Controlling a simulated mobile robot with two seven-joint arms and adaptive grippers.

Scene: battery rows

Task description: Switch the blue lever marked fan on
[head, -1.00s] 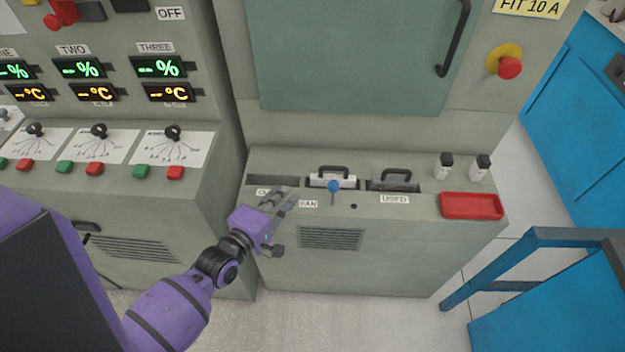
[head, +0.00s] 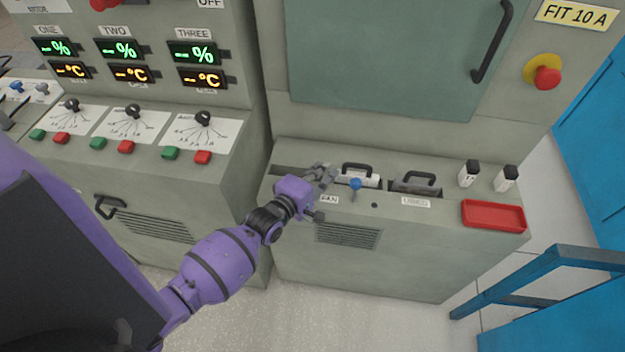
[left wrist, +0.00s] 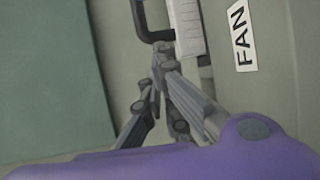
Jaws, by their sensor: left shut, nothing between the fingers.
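The blue lever (head: 355,184) is a small blue knob on a stalk on the front panel of the grey cabinet, beside the FAN label (head: 329,199). The FAN label also shows in the left wrist view (left wrist: 241,38), where the lever is mostly hidden. My left gripper (head: 328,171) is shut and empty, just left of the lever and apart from it in the head view. In the left wrist view its fingertips (left wrist: 160,62) are together near a dark handle. My right gripper is not in view.
A red tray (head: 493,215) and two small bottles stand at right. A blue railing (head: 540,262) is at lower right.

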